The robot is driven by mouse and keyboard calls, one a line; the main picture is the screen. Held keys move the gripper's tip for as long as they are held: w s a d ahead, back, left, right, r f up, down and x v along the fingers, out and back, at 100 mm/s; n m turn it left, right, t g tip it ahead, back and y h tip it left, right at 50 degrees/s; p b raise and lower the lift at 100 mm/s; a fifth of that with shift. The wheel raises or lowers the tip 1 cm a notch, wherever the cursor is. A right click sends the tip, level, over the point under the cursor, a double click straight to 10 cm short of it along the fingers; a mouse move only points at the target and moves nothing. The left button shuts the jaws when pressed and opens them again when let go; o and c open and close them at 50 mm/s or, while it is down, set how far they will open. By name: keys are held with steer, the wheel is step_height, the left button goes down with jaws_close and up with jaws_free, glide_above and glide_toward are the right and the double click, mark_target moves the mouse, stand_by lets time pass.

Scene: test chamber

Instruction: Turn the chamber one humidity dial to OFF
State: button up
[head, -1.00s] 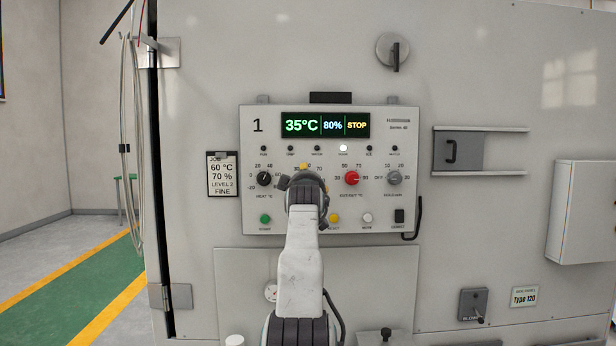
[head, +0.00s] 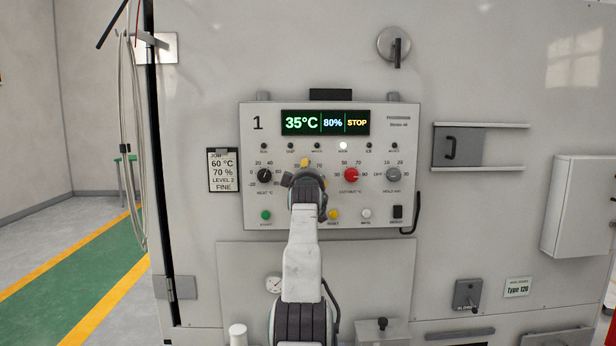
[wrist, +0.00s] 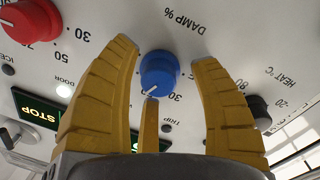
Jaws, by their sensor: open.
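The chamber one control panel (head: 330,215) carries a row of dials under a lit display (head: 325,123) reading 35°C, 80% and STOP. In the wrist view a blue dial (wrist: 159,72) is marked DAMP %, and its white pointer line faces the lower left of the picture. My gripper (wrist: 163,55) is open, its yellow fingers spread around the blue dial with visible gaps at the sides. Whether any finger touches it is unclear. In the head view my gripper (head: 306,172) hides the blue dial.
A black heat dial (head: 264,175) is left of my gripper; a red cutout dial (head: 351,175) and a grey hold dial (head: 393,174) are right. Coloured buttons line the panel's bottom. A job card (head: 223,170) hangs left. A black hook handle (head: 415,213) sticks out at right.

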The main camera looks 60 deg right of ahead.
steer(key=shift+c, duration=0.4)
jaws_close()
steer(key=shift+r+n, duration=0.1)
steer(key=shift+n, duration=0.2)
steer(key=n+p, duration=0.1)
steer(key=n, duration=0.2)
steer(key=shift+r, duration=0.15)
steer(key=shift+a+n+p, duration=0.1)
steer(key=shift+n+p, duration=0.8)
steer(key=shift+n, duration=0.3)
